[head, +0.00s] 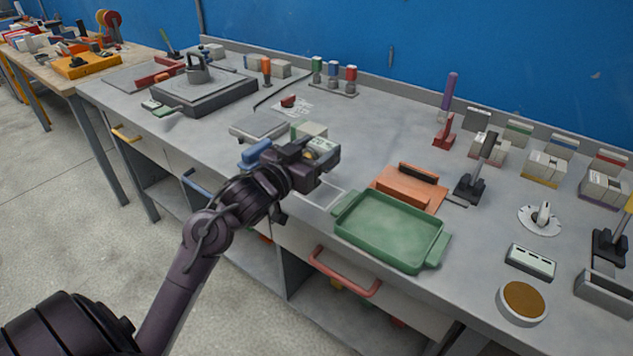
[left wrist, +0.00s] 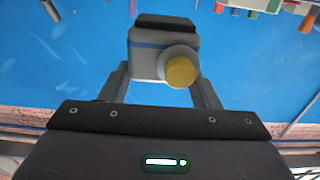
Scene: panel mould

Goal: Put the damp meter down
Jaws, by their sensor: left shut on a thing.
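My left gripper (head: 322,160) is shut on the damp meter, above the front part of the bench, left of the green tray. In the left wrist view the damp meter (left wrist: 146,62) is a pale grey body with a blue stripe, a dark top end and a round yellow knob. It sits between the two fingers of the left gripper (left wrist: 162,75). In the head view the gripper hides most of the meter. A thin pale outline (head: 328,196) marks the bench top just below the gripper. My right gripper is not in view.
The green tray (head: 392,230) stands at the front edge, with an orange block (head: 405,188) behind it. A grey flat slab (head: 259,126) and a pale block (head: 309,130) lie beyond the gripper. The bench middle (head: 375,135) is clear.

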